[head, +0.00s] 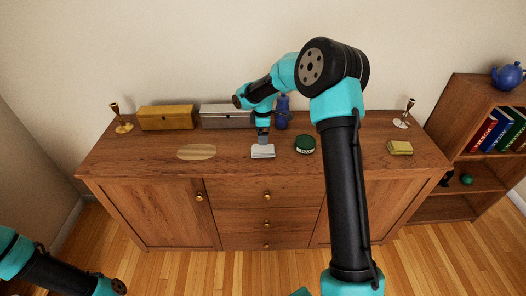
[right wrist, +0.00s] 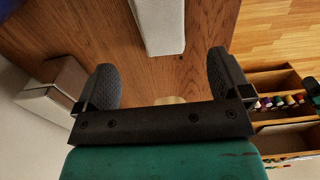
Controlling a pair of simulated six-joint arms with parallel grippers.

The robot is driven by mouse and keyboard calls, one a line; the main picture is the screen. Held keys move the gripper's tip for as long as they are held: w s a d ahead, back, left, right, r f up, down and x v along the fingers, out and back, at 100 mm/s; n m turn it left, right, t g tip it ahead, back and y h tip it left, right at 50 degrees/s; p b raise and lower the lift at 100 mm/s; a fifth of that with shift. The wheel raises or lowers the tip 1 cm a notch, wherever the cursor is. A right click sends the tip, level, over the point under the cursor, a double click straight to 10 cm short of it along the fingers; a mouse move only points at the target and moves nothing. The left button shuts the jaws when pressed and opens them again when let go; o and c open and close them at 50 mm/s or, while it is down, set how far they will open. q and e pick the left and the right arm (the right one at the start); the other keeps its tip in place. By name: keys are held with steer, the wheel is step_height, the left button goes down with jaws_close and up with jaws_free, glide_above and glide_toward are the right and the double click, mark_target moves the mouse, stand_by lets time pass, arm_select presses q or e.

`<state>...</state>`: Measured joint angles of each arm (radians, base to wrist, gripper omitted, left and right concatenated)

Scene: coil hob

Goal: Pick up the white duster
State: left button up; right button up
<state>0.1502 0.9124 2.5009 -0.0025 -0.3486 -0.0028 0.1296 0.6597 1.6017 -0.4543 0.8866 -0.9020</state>
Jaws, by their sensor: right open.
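The white duster (head: 263,152) lies on the top of the wooden sideboard, near its front middle. My right gripper (head: 263,139) points down just above and behind it. In the right wrist view a pale block that looks like the duster (right wrist: 160,25) shows beyond the fingertips. My right gripper (right wrist: 163,70) is open there, with one finger on each side and nothing between them. Whether the fingers reach down beside the duster is hard to tell. Only a part of my left arm shows at the lower left; its gripper is out of view.
On the sideboard (head: 350,160), a green tin (head: 305,145) stands right of the duster and an oval wooden piece (head: 197,152) lies left. Behind are a silver box (head: 228,117), yellow-brown box (head: 167,118) and blue vase (head: 282,113). A yellow block (head: 400,147) lies far right.

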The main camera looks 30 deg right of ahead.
mark_target(263, 148)
steer(key=shift+f, duration=1.6)
steer(key=shift+s+f, duration=0.1)
steer(key=shift+f, duration=2.5)
steer(key=c, duration=1)
steer(key=shift+r, duration=0.1)
